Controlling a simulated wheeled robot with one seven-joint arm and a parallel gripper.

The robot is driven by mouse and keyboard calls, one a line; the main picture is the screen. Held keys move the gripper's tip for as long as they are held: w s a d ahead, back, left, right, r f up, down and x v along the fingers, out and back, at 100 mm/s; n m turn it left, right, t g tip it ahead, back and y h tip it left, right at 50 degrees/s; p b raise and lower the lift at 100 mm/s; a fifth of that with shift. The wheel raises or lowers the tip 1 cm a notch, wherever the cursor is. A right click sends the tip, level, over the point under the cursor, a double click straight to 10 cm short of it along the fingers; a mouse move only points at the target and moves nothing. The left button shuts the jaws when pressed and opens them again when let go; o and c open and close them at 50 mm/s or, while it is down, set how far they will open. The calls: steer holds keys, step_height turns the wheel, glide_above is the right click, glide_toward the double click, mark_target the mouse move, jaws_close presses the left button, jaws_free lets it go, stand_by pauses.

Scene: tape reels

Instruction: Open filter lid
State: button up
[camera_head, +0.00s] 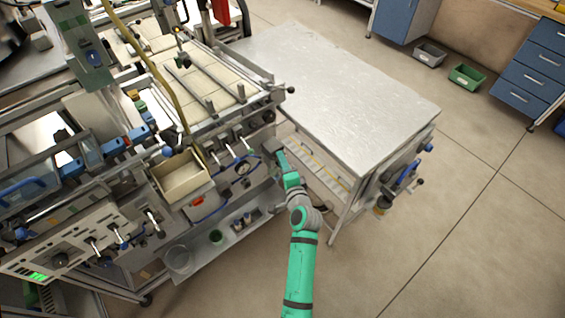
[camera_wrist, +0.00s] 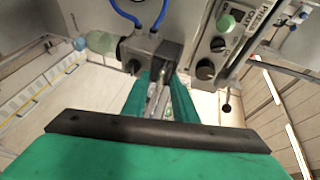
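In the wrist view, a dark grey block (camera_wrist: 138,52) with blue hoses sits on the machine's side, with a pale green rounded part (camera_wrist: 103,42) at its left. I cannot tell for sure which part is the filter lid. My gripper (camera_wrist: 160,84) points at the block's right end, its green fingers apart with grey metal showing between them. A darker block-like part (camera_wrist: 169,54) is right at the fingertips; whether they grip or only touch it is unclear. In the head view, my gripper (camera_head: 279,157) is low beside the machine, and the contact is too small to make out.
A metal-topped table (camera_head: 340,85) stands close to the right of my gripper. The machine (camera_head: 180,180) fills the left, with a shelf holding cups below. Floor is clear at lower right.

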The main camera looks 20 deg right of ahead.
jaws_close()
stand_by(1.4)
